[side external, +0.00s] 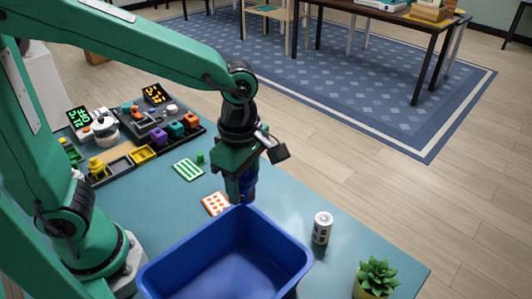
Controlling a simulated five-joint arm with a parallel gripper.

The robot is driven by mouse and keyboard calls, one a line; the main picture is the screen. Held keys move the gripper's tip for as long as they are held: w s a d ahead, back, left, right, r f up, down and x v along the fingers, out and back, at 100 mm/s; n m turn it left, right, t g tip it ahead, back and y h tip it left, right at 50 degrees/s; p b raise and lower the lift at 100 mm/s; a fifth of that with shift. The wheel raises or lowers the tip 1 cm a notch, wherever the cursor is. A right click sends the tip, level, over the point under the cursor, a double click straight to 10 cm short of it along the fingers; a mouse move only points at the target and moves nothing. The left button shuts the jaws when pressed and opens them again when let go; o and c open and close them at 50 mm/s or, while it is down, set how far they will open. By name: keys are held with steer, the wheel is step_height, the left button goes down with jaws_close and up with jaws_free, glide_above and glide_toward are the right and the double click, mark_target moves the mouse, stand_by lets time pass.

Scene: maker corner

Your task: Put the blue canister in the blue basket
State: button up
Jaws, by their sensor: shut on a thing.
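The blue basket (272,232) stands open on the teal table in the lower middle of the side view, its bottom end cut off by the frame. No object shows inside the part I see. My gripper (246,190) points down by the basket's far rim. It is shut on the blue canister (249,187), a small dark blue piece mostly hidden by the fingers. I cannot tell its height above the table or how far it is from the rim.
A white battery-like cylinder (322,228) stands right of the basket, and a potted succulent (376,277) is at the front right. An orange-dotted card (215,203) and a green striped card (188,169) lie behind the basket. A dark tray (196,134) of coloured blocks is at the back left.

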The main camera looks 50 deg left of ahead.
steer(key=s+d+m, duration=0.3)
steer(key=s+d, duration=0.2)
steer(key=d, duration=0.2)
glide_toward(252, 275)
steer(key=shift+f, duration=0.95)
steer(key=shift+f, duration=1.75)
steer(key=shift+f, duration=0.15)
steer(key=o, duration=1)
steer(key=shift+r, duration=0.2)
